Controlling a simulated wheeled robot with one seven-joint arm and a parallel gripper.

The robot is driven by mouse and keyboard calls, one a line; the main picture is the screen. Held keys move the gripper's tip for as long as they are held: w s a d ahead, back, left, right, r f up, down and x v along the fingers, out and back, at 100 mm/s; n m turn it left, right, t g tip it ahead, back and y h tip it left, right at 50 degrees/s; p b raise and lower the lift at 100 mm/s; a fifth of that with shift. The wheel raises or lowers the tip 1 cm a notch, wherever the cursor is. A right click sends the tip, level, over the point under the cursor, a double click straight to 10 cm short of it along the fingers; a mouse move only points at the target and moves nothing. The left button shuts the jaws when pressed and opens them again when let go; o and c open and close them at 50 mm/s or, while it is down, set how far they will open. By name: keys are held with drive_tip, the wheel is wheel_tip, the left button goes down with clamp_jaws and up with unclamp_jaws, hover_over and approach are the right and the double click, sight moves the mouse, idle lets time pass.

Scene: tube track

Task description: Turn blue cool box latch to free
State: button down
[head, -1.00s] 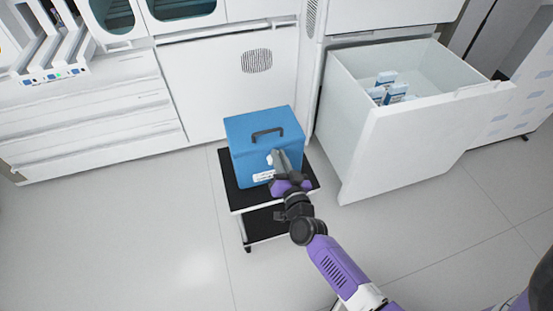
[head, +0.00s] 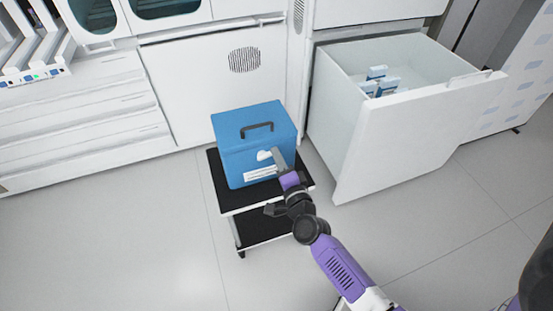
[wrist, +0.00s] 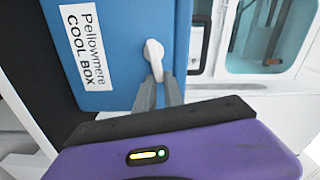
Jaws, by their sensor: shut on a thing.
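The blue cool box (head: 235,158) stands on a small cart, with a dark handle on its lid. Its front also shows in the wrist view (wrist: 118,22), beside a white label reading "Pellowmere COOL BOX". The white latch (wrist: 153,55) is on that front face. In the head view the latch (head: 264,155) shows just left of my fingers. My gripper (wrist: 160,92) is shut on the latch's end; the fingertips partly cover it. My gripper (head: 279,158) reaches the box front from the lower right in the head view.
The cart has a black top (head: 231,203) and a lower shelf. An open white drawer (head: 350,140) with small blue-and-white boxes (head: 380,83) stands close on the right. White cabinets are behind. The floor (head: 110,240) at left is clear.

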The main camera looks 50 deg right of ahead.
drive_tip(key=shift+f+m+b, duration=0.45)
drive_tip(key=shift+m+b, duration=0.1)
drive_tip(key=shift+m, duration=0.55)
drive_tip(key=c, duration=1.4)
unclamp_jaws()
drive_tip(key=shift+c, duration=0.2)
drive_tip(key=v, duration=0.8)
drive_tip(key=shift+w, duration=0.1)
